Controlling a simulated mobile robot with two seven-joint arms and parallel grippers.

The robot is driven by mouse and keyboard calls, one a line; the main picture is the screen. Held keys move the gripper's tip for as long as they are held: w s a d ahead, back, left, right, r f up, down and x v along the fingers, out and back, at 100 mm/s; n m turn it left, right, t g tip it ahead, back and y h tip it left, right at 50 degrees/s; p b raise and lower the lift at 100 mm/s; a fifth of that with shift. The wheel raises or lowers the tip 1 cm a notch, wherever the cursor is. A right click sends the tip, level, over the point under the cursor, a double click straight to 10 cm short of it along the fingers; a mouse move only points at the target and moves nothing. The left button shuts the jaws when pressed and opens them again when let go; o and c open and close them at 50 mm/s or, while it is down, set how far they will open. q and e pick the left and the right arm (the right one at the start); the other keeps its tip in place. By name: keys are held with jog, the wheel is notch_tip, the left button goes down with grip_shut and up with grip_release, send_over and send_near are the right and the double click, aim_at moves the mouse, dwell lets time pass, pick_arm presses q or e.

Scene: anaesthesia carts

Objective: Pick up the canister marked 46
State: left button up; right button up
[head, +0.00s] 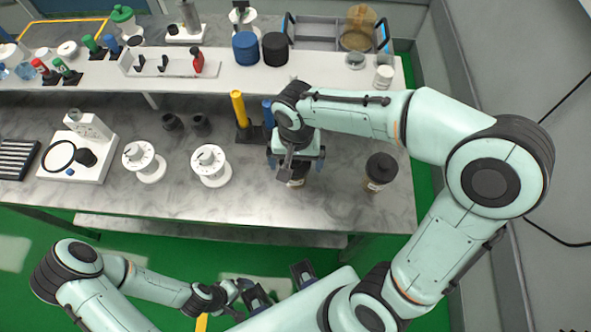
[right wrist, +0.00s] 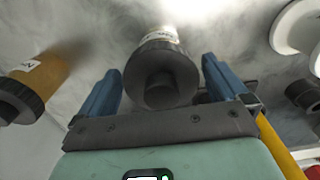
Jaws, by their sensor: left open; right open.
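A canister with a dark lid and a pale label (right wrist: 160,75) stands between the two blue fingers of my right gripper (right wrist: 160,85) in the right wrist view. In the head view my right gripper (head: 296,165) hangs over this canister (head: 297,181) and mostly hides it. The right gripper is open. A brown canister with a black lid (head: 378,172) stands to the right on the bench; it also shows at the left of the right wrist view (right wrist: 48,75). I cannot read the number on either label. My left gripper (head: 240,290) is open and empty, low in front of the bench.
A yellow cylinder (head: 239,108) and a blue one stand just left of the right gripper. Two white spools (head: 210,165) stand further left. A raised shelf (head: 225,75) with bottles runs behind. The bench front (head: 270,208) is clear.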

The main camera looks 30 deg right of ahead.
notch_tip(320, 180, down, 2)
jog(key=shift+f, duration=0.25)
jog(key=c, duration=1.1)
jog(key=shift+w+r, duration=0.1)
